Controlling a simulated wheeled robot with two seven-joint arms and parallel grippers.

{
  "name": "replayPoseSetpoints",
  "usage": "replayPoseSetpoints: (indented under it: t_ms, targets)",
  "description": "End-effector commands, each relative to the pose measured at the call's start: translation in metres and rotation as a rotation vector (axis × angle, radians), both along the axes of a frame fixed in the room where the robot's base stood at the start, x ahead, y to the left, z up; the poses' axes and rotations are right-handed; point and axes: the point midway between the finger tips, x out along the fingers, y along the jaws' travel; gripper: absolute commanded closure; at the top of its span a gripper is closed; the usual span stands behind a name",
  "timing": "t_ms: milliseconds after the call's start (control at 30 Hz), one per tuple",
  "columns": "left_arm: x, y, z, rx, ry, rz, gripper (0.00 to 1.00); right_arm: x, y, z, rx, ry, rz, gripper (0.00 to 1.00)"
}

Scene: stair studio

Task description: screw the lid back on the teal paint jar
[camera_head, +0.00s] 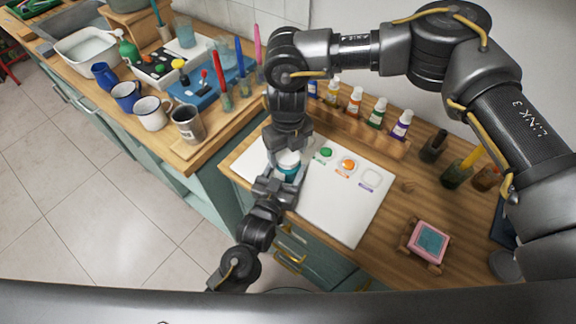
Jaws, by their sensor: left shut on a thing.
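The teal paint jar (287,174) stands upright at the left part of the white sheet, mostly hidden between my two grippers. A pale, whitish top (288,158) shows above its teal band; I cannot tell whether this is the lid seated on it or how tightly it sits. My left gripper (284,181) is shut on the jar from the front. My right gripper (288,150) points down directly over the jar's top. Its fingers are too small and covered to tell whether they grip the lid.
The white sheet (345,205) bears a green pot (326,153), an orange pot (347,164) and an empty outlined spot (371,178). Several paint bottles (376,112) stand in a rack behind. Mugs (151,113) stand on the left counter.

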Motion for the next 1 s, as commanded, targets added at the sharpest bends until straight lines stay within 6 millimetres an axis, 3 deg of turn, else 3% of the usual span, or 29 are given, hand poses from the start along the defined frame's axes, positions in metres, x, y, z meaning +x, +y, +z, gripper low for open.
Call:
replayPoseSetpoints:
  t_ms: [33, 300, 500, 533, 700, 1000]
  targets:
    - [0.0000, 0.0001, -0.0001, 0.000, 0.000, 0.000, 1.00, 0.0000, 0.0000, 0.0001, 0.000, 0.000, 0.000, 0.37]
    - [0.0000, 0.0000, -0.0001, 0.000, 0.000, 0.000, 1.00, 0.0001, 0.0001, 0.0003, 0.000, 0.000, 0.000, 0.72]
    - [0.0000, 0.0000, -0.0001, 0.000, 0.000, 0.000, 1.00, 0.0000, 0.0000, 0.0002, 0.000, 0.000, -0.008, 0.74]
    - [0.0000, 0.0000, -0.0001, 0.000, 0.000, 0.000, 1.00, 0.0001, 0.0001, 0.0003, 0.000, 0.000, -0.008, 0.44]
    - [0.0000, 0.0000, -0.0001, 0.000, 0.000, 0.000, 1.00, 0.0001, 0.0000, 0.0003, 0.000, 0.000, -0.008, 0.22]
    - [0.0000, 0.0000, -0.0001, 0.000, 0.000, 0.000, 1.00, 0.0002, 0.0000, 0.0017, 0.001, -0.001, -0.008, 0.21]
